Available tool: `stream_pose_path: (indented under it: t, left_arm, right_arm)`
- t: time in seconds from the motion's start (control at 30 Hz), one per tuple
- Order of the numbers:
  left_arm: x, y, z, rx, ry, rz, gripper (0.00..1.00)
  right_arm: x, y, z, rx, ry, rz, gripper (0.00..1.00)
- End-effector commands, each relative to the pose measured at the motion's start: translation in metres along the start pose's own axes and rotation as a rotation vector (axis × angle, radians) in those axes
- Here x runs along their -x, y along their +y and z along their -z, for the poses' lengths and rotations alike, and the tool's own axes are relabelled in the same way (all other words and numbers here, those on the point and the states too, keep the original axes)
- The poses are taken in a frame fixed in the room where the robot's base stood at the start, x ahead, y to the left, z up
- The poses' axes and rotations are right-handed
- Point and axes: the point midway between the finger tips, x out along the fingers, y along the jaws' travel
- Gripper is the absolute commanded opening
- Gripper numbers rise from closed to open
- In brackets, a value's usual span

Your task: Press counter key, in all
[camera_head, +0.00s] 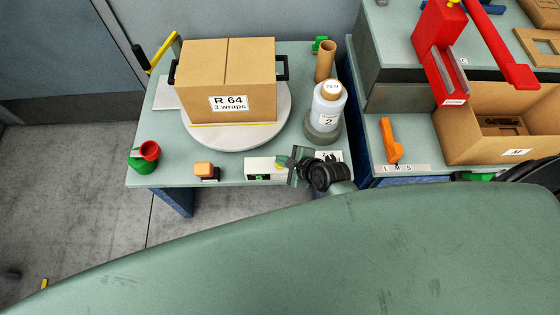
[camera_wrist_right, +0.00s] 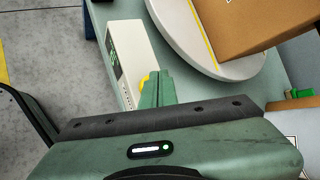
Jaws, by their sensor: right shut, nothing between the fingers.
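The counter (camera_head: 262,169) is a white box with a small dark display with green marks, at the front edge of the table. Its yellow key (camera_head: 282,161) is at its right end. In the right wrist view the counter (camera_wrist_right: 133,50) lies lengthwise and the yellow key (camera_wrist_right: 147,79) shows beside the fingertips. My right gripper (camera_head: 293,164) is shut and empty, its fingertips (camera_wrist_right: 157,85) right at the key. I cannot tell whether they touch or press it. The digits are too small to read. My left gripper is not in view.
A box labelled R 64, 3 wraps (camera_head: 222,75) stands on a round white turntable (camera_head: 240,139). A film roll (camera_head: 327,108) stands right of it. An orange block (camera_head: 204,169) and a red-and-green cup (camera_head: 144,157) are at left. An open carton (camera_head: 470,150) stands at right.

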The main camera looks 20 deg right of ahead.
Motion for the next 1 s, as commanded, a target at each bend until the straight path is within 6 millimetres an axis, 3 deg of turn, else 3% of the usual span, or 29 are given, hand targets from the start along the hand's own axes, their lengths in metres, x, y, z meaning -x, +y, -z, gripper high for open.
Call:
stream_pose_path:
  t: [0.7,1.0]
  left_arm:
    - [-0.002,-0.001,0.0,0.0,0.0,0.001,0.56]
    - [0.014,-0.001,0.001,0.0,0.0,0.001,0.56]
  right_arm:
    - [-0.003,0.003,0.003,0.0,0.001,-0.002,0.0]
    - [0.006,-0.003,-0.003,-0.001,0.002,-0.003,0.0]
